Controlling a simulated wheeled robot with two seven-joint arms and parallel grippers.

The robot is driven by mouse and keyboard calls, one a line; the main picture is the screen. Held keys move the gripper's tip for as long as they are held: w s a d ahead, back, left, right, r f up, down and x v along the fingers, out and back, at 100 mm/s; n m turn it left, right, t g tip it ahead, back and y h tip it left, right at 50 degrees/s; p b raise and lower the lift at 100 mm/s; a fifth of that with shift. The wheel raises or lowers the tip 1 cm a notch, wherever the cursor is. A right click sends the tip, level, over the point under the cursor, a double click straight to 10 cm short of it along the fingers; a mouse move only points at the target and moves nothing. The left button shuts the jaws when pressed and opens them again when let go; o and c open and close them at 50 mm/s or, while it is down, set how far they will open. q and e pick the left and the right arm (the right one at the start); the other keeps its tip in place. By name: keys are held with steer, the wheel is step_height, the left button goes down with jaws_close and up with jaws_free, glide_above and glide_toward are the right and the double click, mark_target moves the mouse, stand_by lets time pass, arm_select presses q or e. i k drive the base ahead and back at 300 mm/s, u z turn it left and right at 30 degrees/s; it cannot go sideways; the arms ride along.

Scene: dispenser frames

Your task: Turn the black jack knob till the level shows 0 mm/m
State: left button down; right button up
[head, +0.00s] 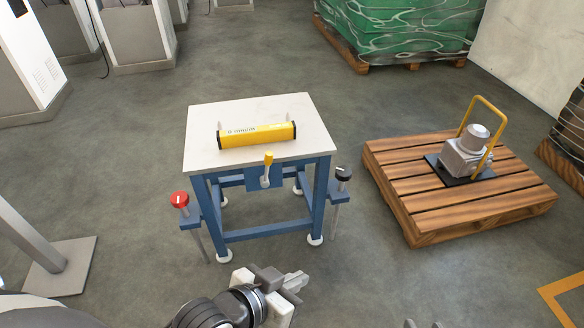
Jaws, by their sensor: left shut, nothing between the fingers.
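The black jack knob (343,173) sits on top of a threaded jack at the right side of a blue-framed table (200,148). A yellow level (257,135) lies across the table's pale top; its reading is too small to tell. My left gripper (298,281) is shut and empty, in front of the table at the lower middle, below and left of the black knob and apart from it. Small tips at the bottom edge seem to be my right gripper (423,324); most of it is cut off.
A red knob (180,199) tops another jack at the table's left. A yellow-handled lever (267,170) hangs at the table front. A wooden pallet (420,226) carrying a grey pump (467,153) stands to the right. Floor between table and pallet is clear.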

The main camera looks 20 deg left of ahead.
mark_target(343, 173)
steer(key=u, duration=1.05)
steer(key=i, duration=1)
